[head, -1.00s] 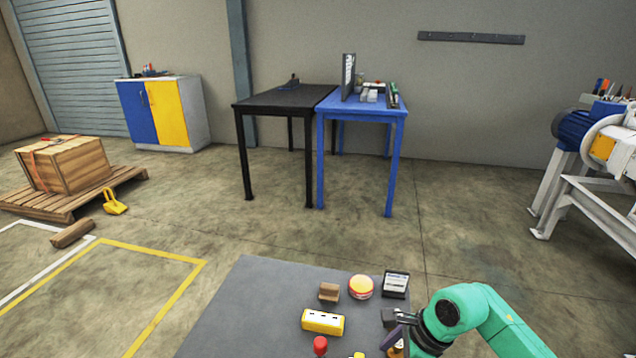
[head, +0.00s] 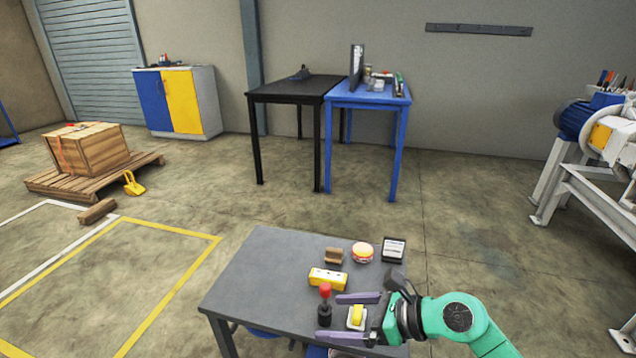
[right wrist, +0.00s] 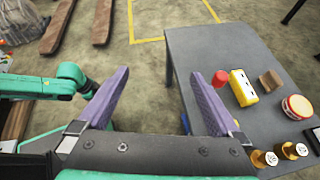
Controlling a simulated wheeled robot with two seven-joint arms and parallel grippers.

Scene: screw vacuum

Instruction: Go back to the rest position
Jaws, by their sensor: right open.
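My right gripper (head: 328,317) is open with two purple fingers spread apart and nothing between them. In the head view it reaches over the right front part of the grey table (head: 262,270), with its fingers pointing left. In the right wrist view the right gripper (right wrist: 160,73) is also open and empty, and the table's edge lies beyond the right finger. A green arm link of mine shows at the left of that view. My left gripper is not seen in the head view and cannot be made out in the wrist view.

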